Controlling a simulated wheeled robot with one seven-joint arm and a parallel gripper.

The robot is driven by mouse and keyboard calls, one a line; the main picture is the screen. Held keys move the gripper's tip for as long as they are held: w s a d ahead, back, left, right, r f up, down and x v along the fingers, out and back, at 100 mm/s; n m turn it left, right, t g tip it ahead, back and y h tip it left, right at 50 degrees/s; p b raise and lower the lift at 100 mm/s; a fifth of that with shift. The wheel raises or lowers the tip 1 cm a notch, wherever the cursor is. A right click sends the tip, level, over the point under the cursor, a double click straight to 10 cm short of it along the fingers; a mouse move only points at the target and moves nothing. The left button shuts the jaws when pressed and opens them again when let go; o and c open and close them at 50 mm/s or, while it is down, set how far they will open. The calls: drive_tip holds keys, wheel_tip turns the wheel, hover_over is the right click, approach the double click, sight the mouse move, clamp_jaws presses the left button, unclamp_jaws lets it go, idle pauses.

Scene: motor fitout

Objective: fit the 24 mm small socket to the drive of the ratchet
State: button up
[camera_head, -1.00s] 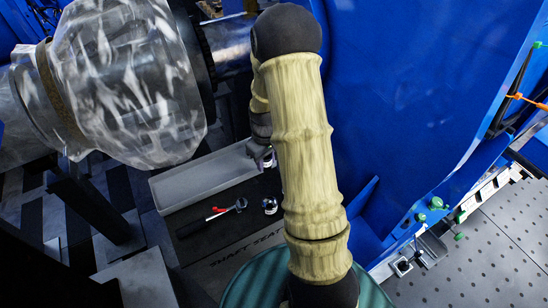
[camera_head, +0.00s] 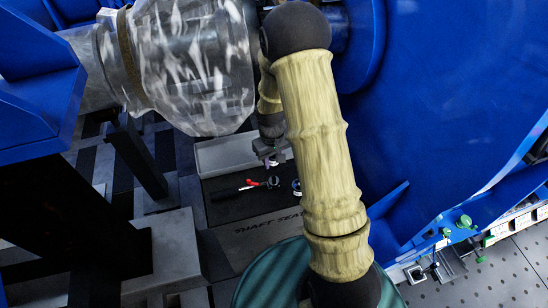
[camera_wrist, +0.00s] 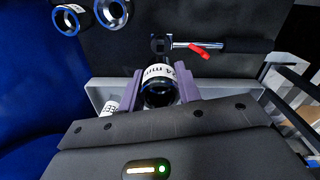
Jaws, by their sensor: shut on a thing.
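My gripper (camera_wrist: 160,82) is shut on a short dark socket (camera_wrist: 159,92) with a white label band; the label is upside down and appears to end in "mm". The socket's open end faces the wrist camera. The ratchet (camera_wrist: 190,46) lies on the dark mat beyond the fingertips, its head at left, with a red part and dark handle; it is apart from the held socket. In the head view my gripper (camera_head: 268,157) is just above the ratchet (camera_head: 258,185), and the held socket is barely distinguishable.
Two more sockets, one (camera_wrist: 115,10) beside the other (camera_wrist: 73,18), stand at the upper left of the wrist view. A grey tray (camera_head: 222,154) lies behind the mat (camera_head: 225,208). A large shaft housing (camera_head: 195,65) and blue casing (camera_head: 450,110) flank the arm closely.

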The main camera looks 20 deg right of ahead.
drive_tip(key=b, duration=0.3)
hover_over(274, 178)
drive_tip(key=shift+w+a+f, duration=0.1)
drive_tip(key=shift+f, duration=2.8)
drive_tip(key=shift+f+b, duration=0.75)
drive_tip(key=shift+f, duration=0.65)
idle(0.3)
idle(0.5)
drive_tip(key=o, duration=1.1)
drive_tip(key=shift+o, duration=0.2)
drive_tip(key=shift+r, duration=0.1)
drive_tip(key=r, duration=1.7)
drive_tip(key=shift+a+r+p, duration=0.15)
drive_tip(key=shift+a+p, duration=0.05)
drive_tip(key=shift+p, duration=0.1)
